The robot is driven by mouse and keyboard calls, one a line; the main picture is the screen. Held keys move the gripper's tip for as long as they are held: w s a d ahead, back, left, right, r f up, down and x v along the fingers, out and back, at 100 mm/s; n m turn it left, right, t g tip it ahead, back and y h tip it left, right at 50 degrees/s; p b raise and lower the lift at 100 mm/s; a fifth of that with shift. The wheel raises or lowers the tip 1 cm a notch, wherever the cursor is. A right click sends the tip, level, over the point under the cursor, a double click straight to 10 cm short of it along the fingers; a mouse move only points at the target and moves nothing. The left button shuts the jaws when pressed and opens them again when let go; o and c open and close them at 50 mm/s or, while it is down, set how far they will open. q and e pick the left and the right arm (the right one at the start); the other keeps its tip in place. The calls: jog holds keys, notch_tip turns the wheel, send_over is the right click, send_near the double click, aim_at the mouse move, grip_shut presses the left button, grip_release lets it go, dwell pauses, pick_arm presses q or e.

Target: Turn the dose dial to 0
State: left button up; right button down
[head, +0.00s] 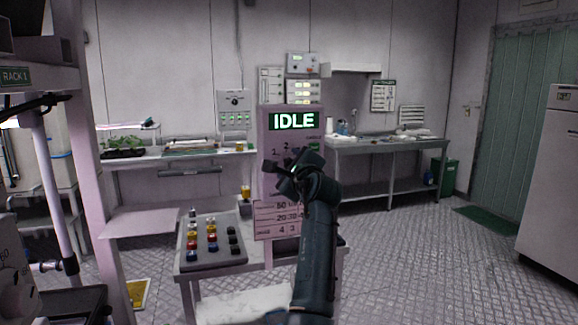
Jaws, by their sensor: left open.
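The pink control panel (262,140) stands upright in the middle of the head view, with a green lit display reading IDLE (291,121). Below the display, the numbers 1 and 2 show at the upper left of what looks like the dose dial's scale. The dial knob and its pointer are hidden behind my left gripper (286,168), so its setting cannot be read. My left gripper is open, in front of the panel at dial height. I cannot tell whether it touches the dial. My right gripper is not in view.
A sloped tray (214,262) with several coloured bottles stands left of the panel. A printed sign (268,215) is below the dial area. A steel table (390,148) stands behind to the right, and a white cabinet (550,190) at far right. The right floor is clear.

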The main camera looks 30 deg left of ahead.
pick_arm(q)
jog(key=shift+c, duration=0.3)
jog(key=c, duration=0.9)
